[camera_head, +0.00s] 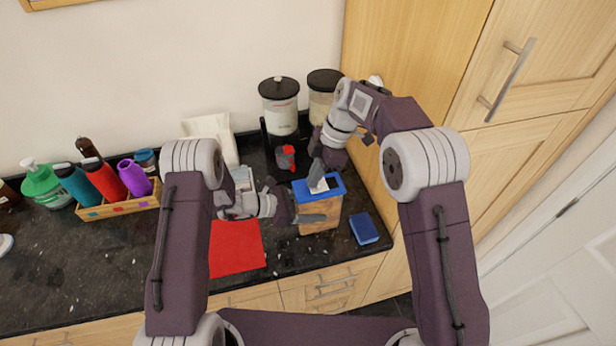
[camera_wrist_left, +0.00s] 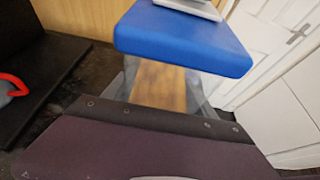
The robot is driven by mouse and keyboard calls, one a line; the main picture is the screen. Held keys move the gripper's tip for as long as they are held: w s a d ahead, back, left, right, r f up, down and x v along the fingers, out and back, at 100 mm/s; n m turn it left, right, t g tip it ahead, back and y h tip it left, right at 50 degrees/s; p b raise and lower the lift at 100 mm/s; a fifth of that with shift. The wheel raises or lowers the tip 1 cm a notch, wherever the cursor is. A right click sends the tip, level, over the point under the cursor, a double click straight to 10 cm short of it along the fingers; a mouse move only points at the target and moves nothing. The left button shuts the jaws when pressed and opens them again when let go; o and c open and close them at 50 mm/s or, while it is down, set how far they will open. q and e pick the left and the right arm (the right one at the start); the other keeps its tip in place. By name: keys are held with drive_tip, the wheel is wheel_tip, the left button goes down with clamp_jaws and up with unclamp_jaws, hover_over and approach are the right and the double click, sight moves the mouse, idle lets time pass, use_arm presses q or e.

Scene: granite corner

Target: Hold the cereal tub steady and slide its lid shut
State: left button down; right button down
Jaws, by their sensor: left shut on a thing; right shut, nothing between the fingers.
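The cereal tub (camera_head: 322,216) stands upright near the front right of the dark counter. Its clear sides show brown contents, also seen in the left wrist view (camera_wrist_left: 160,88). Its blue top (camera_head: 333,188) fills the upper middle of the left wrist view (camera_wrist_left: 185,45). My left gripper (camera_head: 312,219) is shut on the tub's body, below the blue top, with a finger along the near side. My right gripper (camera_head: 318,184) is shut and empty, pointing down at the blue top. It hides part of the top, so I cannot tell how far the lid is across.
A blue block (camera_head: 363,228) lies right of the tub, and a red cloth (camera_head: 236,249) left of it. Lidded canisters (camera_head: 280,107) and a red-topped item (camera_head: 285,157) stand behind. A wooden crate (camera_head: 117,208) with bottles is at left. A tall cupboard (camera_head: 410,45) bounds the right.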

sight(326, 184)
drive_tip(key=d, duration=0.1)
drive_tip(key=w+d, duration=0.1)
drive_tip(key=d, duration=0.2)
drive_tip(key=shift+w+d, duration=0.2)
drive_tip(key=shift+w, duration=0.05)
drive_tip(key=a, duration=0.2)
drive_tip(key=s+a, duration=0.1)
drive_tip(key=shift+s+a, duration=0.2)
drive_tip(key=shift+a, duration=0.2)
use_arm(q)
drive_tip(key=shift+s+a, duration=0.1)
use_arm(e)
drive_tip(key=v, duration=1)
drive_tip(key=shift+a, duration=0.1)
use_arm(q)
drive_tip(key=shift+c, duration=1)
unclamp_jaws()
